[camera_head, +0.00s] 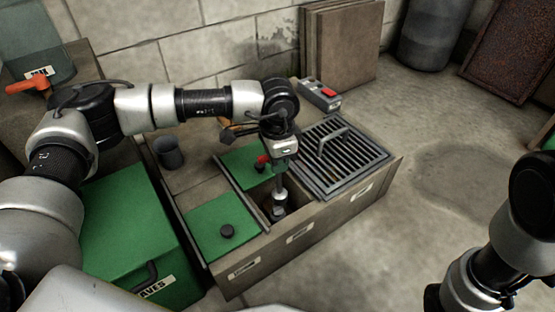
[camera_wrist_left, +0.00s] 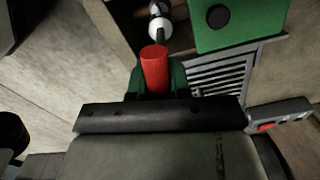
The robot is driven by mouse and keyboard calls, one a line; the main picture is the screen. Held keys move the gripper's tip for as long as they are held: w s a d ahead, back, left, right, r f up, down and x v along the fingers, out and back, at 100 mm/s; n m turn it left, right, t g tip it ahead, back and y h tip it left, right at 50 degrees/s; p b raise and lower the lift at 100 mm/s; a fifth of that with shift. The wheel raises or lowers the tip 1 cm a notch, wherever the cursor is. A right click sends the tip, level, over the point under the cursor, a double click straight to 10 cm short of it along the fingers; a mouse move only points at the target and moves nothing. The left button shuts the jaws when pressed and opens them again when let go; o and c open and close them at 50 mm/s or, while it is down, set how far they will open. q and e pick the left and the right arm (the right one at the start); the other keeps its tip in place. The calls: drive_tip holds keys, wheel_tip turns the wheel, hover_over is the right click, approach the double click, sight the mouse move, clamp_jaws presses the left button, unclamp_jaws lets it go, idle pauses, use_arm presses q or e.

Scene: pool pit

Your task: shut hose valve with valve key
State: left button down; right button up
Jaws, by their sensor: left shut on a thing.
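The valve key shows its red handle (camera_wrist_left: 155,70) in the left wrist view, between the fingers of my left gripper (camera_wrist_left: 155,88). In the head view a red end (camera_head: 262,159) shows beside my left gripper (camera_head: 277,160), which is shut on the key and points down. A metal shaft (camera_head: 280,184) runs down below the gripper into the open compartment between two green lids. Metal fittings (camera_head: 278,211) at its lower end stand in that compartment; they also show in the left wrist view (camera_wrist_left: 160,25). I cannot tell key from valve there, nor whether they are engaged.
The near green lid (camera_head: 212,228) and far green lid (camera_head: 245,165) flank the opening. A grate with a handle (camera_head: 352,166) lies at the right. A grey box with a red button (camera_head: 319,94) and a dark cup (camera_head: 169,152) stand on the pit top. Floor is clear rightward.

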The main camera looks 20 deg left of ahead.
use_arm(q)
wheel_tip(320, 180, up, 8)
drive_tip(key=p, duration=0.5)
drive_tip(key=shift+r+p, duration=0.2)
drive_tip(key=shift+p, duration=0.15)
drive_tip(key=shift+f, duration=0.1)
